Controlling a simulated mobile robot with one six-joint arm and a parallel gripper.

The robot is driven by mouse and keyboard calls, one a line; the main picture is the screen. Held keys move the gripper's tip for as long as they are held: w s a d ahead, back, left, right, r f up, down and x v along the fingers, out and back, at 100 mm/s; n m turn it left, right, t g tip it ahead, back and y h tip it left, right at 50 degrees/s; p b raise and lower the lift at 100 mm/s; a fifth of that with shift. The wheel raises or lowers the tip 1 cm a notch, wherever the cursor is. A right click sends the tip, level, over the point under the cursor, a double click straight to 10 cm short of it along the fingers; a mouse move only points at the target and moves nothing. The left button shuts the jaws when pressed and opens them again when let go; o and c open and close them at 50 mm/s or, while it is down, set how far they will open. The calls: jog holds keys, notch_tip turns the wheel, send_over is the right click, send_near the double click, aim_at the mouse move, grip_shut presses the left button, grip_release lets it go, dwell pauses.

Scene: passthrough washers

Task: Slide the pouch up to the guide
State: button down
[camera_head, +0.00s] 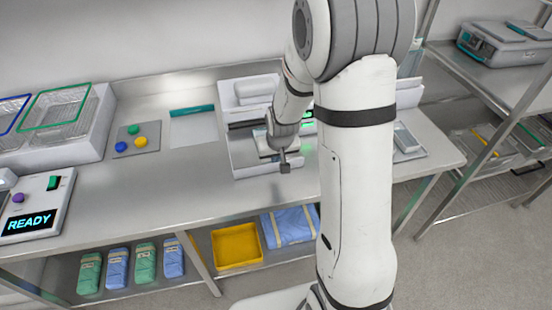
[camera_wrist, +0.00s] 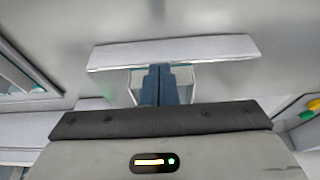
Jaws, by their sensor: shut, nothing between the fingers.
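The pouch (camera_head: 264,147) is a pale packet with a teal edge on the light sealing machine (camera_head: 249,166) at the middle of the bench. My wrist hides much of it in the head view. My gripper (camera_head: 285,167) is shut and empty, pointing down at the machine's front side. In the wrist view the shut dark fingers (camera_wrist: 158,78) stand in front of a pale, teal-edged piece that looks like the pouch (camera_wrist: 188,84). A long pale bar (camera_wrist: 175,52) lies just beyond it; I cannot tell whether this is the guide. Contact between fingers and pouch is unclear.
A teal strip lies on a pale sheet (camera_head: 194,130) left of the machine. Further left are a button plate (camera_head: 139,145), wire baskets (camera_head: 61,114) and a READY panel (camera_head: 30,222). A small tray (camera_head: 408,153) stands right. The bench front is clear.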

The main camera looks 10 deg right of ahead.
jog(key=shift+w, duration=2.25)
jog(key=shift+s+r+p, duration=0.35)
jog(key=shift+s+r, duration=0.45)
jog(key=shift+r, duration=0.2)
jog(key=shift+s+r+p, duration=0.3)
jog(key=shift+s+r, duration=0.45)
jog(key=shift+r, duration=0.25)
